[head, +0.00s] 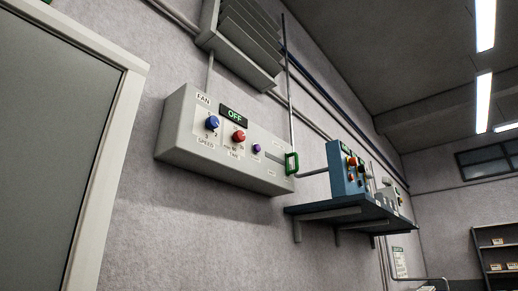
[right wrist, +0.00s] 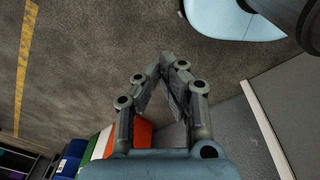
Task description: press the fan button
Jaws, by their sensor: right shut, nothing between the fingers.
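A grey fan control box (head: 173,142) is mounted on the wall in the head view, labelled FAN at its upper left. Its small display (head: 234,115) reads OFF in green. Below it are a blue knob (head: 212,122) marked SPEED, a red knob (head: 239,136) and a small purple button (head: 257,148). A green handle (head: 292,163) is at its right end. The smaller labels are too small to read. My right gripper (right wrist: 168,65) is shut and empty in the right wrist view, pointing over the floor. The box is not in that view. My left gripper is not in view.
A louvred vent (head: 245,45) hangs above the box. To its right, a wall shelf (head: 345,213) carries a blue control box (head: 343,170). A pale-framed door (head: 50,150) is at the left. Orange, white, green and blue objects (right wrist: 100,148) stand below the right gripper.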

